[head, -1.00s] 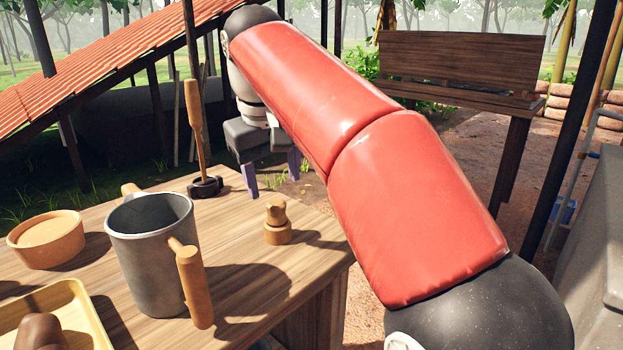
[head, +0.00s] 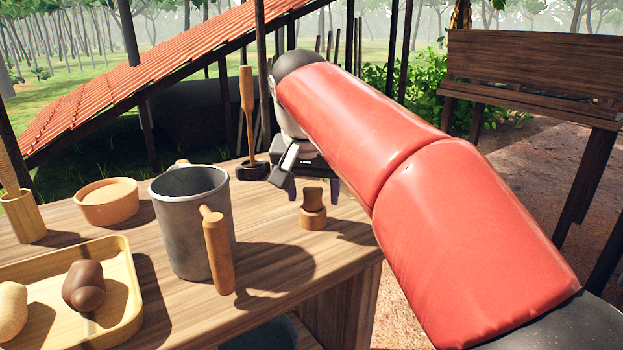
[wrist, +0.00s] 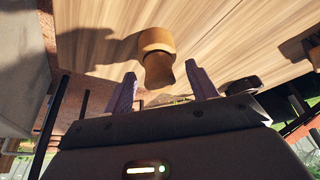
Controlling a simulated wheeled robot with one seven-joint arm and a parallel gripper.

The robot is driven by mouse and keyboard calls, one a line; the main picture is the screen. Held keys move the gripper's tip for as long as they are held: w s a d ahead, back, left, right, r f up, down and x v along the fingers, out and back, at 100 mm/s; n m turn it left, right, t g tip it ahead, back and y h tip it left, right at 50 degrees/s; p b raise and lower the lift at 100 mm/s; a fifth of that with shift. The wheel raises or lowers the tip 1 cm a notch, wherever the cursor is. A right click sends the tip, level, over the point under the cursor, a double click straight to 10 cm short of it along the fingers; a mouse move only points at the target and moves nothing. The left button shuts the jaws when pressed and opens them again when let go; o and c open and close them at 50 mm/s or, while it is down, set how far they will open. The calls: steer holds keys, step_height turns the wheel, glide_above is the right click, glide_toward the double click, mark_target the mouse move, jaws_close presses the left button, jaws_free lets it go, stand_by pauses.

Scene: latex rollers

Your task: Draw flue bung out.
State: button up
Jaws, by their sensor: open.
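A small wooden bung (head: 313,208), with a waisted knob on a wider round base, stands upright on the wooden table near its far right edge. It also shows in the wrist view (wrist: 158,66), its knob pointing toward my gripper (wrist: 160,70). The two purple fingers are spread apart, one to each side of the knob, with nothing held. In the head view my gripper is low behind the bung, at the table's far edge, partly hidden by my red arm. I cannot tell how deep the bung sits in its base.
A grey mug with wooden handles (head: 185,235) stands left of the bung. A dark-footed plunger-like tool (head: 248,120) stands behind it. An orange bowl (head: 107,204), yellow tray (head: 128,330) and wooden holder (head: 24,217) are further left. A bench (head: 540,75) stands at right.

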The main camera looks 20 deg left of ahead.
steer(key=shift+w+f, duration=0.15)
steer(key=shift+f, duration=0.15)
steer(key=c, duration=0.6)
steer(key=o, duration=0.6)
